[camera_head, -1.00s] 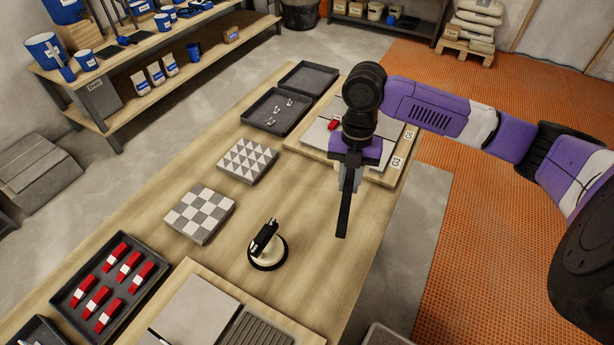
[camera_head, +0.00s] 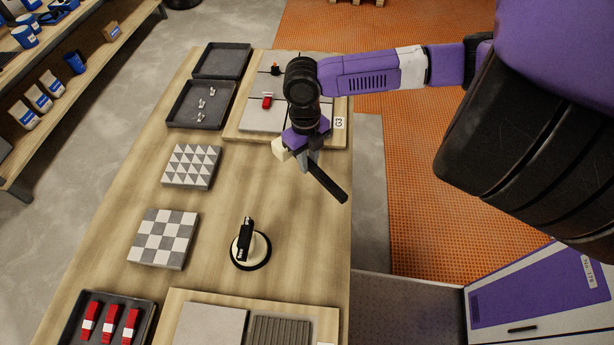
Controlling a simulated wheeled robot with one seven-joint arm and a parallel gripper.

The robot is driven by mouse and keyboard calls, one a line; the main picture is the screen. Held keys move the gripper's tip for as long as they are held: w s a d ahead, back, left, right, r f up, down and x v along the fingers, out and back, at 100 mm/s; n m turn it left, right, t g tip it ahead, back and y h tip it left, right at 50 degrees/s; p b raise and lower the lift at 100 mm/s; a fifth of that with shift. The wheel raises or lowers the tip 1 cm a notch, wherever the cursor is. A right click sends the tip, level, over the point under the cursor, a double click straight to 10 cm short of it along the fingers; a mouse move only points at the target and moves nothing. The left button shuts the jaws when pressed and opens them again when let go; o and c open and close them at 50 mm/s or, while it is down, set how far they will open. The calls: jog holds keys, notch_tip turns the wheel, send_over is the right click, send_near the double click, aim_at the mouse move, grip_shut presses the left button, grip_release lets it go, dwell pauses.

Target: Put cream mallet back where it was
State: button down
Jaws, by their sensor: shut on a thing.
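My gripper (camera_head: 307,160) is shut on the cream mallet, above the right side of the wooden table. The mallet's cream head (camera_head: 283,148) shows just left of the gripper. Its black handle (camera_head: 328,183) sticks out below the gripper, slanting down to the right. Part of the mallet is hidden by the gripper and wrist. I cannot tell its exact height above the table.
The table (camera_head: 215,235) is bare below the mallet. A suction cup lifter (camera_head: 250,249) stands in front. Checkered (camera_head: 163,238) and triangle-patterned (camera_head: 191,166) tiles lie left. A tile board (camera_head: 245,120) with a red wedge (camera_head: 267,101) and dark trays (camera_head: 201,104) are behind.

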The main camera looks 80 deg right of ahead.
aim_at(309, 187)
jog(key=shift+f+p, duration=0.4)
jog(key=shift+f, duration=3.95)
jog(key=c, duration=1.3)
grip_release()
jog(key=shift+f, duration=0.1)
